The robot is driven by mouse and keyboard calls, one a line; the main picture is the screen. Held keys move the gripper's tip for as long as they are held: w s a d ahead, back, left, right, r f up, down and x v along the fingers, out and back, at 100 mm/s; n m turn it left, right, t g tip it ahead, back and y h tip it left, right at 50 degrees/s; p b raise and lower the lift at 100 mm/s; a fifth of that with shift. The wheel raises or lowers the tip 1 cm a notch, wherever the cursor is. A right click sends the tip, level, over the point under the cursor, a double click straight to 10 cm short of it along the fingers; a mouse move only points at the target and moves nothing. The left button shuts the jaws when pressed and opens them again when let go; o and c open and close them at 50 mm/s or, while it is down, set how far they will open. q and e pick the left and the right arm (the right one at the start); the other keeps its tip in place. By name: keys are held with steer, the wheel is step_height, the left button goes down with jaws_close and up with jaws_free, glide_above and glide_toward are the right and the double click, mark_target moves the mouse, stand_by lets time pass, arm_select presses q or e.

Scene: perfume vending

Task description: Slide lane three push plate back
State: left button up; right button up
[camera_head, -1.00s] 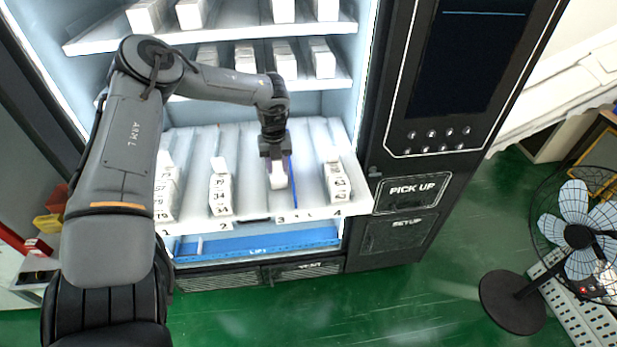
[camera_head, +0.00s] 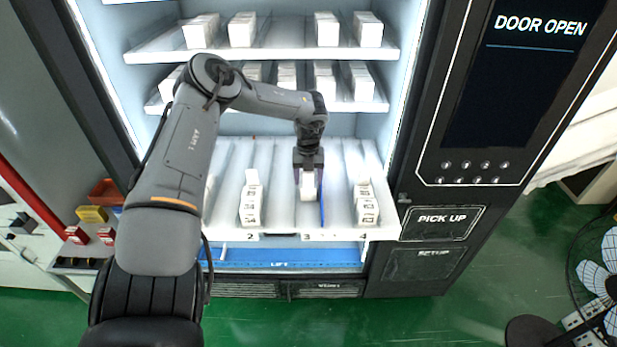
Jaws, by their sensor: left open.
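The pull-out shelf with numbered lanes (camera_head: 278,190) extends toward me. Lane three lies above the label 3 (camera_head: 306,238) and holds no boxes that I can see. A white block that looks like its push plate (camera_head: 308,193) stands partway back in the lane. My left gripper (camera_head: 308,184) points down at this plate, open, with its fingers at the plate's sides. I cannot tell whether they touch it. The gripper hides the plate's upper part. My right gripper is not in view.
Rows of white boxes stand in lane two (camera_head: 251,205) and lane four (camera_head: 366,206), either side of lane three. An upper shelf with boxes (camera_head: 372,104) is close behind my forearm. The door screen panel (camera_head: 520,90) stands at the right.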

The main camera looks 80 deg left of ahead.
arm_select(q)
step_height(320, 180, up, 10)
steer(key=shift+r+b, duration=0.2)
steer(key=shift+b, duration=0.55)
steer(key=shift+r, duration=0.2)
